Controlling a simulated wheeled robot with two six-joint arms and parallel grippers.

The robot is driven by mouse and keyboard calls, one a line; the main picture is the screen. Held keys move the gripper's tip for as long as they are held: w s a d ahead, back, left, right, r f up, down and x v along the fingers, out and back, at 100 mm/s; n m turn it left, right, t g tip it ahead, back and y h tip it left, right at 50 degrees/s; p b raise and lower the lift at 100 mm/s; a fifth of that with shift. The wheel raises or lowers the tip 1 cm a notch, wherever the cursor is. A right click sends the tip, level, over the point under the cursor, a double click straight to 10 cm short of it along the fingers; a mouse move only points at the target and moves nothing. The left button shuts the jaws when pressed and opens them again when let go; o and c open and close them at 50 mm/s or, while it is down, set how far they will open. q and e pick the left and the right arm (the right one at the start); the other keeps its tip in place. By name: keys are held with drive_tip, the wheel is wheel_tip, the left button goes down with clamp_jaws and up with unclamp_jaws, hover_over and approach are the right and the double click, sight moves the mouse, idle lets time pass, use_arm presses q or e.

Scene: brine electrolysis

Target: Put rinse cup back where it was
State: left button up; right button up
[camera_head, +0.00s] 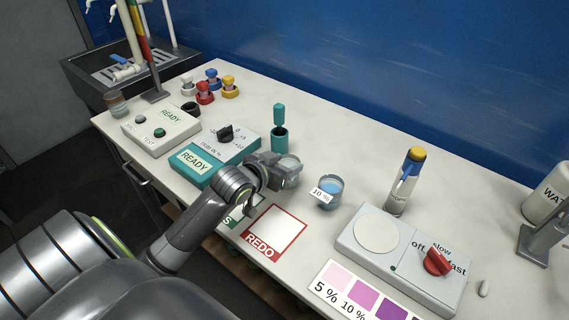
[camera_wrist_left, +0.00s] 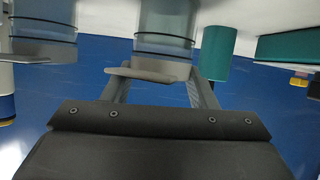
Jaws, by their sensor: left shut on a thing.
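My left gripper (camera_head: 277,172) is shut on a clear glass cup (camera_head: 291,168), which I take to be the rinse cup; no label on it shows. The cup looks upright, and the gripper hides part of it. In the left wrist view the held cup (camera_wrist_left: 166,38) stands between the fingers. I cannot tell whether its base touches the table. A second cup with blue liquid and a "10 %" tag (camera_head: 329,191) stands apart to its right. My right gripper is not in view.
A red-framed REDO mat (camera_head: 275,233) lies in front of the gripper. A teal READY device (camera_head: 217,157) is to the left, and a teal holder (camera_head: 279,138) stands behind the cup. A stirrer plate (camera_head: 377,235) and a bottle with a yellow cap (camera_head: 408,181) are to the right.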

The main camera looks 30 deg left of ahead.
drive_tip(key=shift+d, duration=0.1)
use_arm(q)
drive_tip(key=o, duration=1.1)
drive_tip(key=shift+f, duration=0.1)
drive_tip(key=o, duration=0.4)
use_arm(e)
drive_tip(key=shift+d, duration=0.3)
use_arm(q)
drive_tip(key=shift+o, duration=0.2)
drive_tip(key=shift+r, duration=0.25)
drive_tip(key=v, duration=1.2)
drive_tip(key=shift+p, duration=0.3)
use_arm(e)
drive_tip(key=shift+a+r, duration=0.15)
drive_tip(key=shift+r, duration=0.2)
use_arm(q)
drive_tip(key=shift+f, duration=0.15)
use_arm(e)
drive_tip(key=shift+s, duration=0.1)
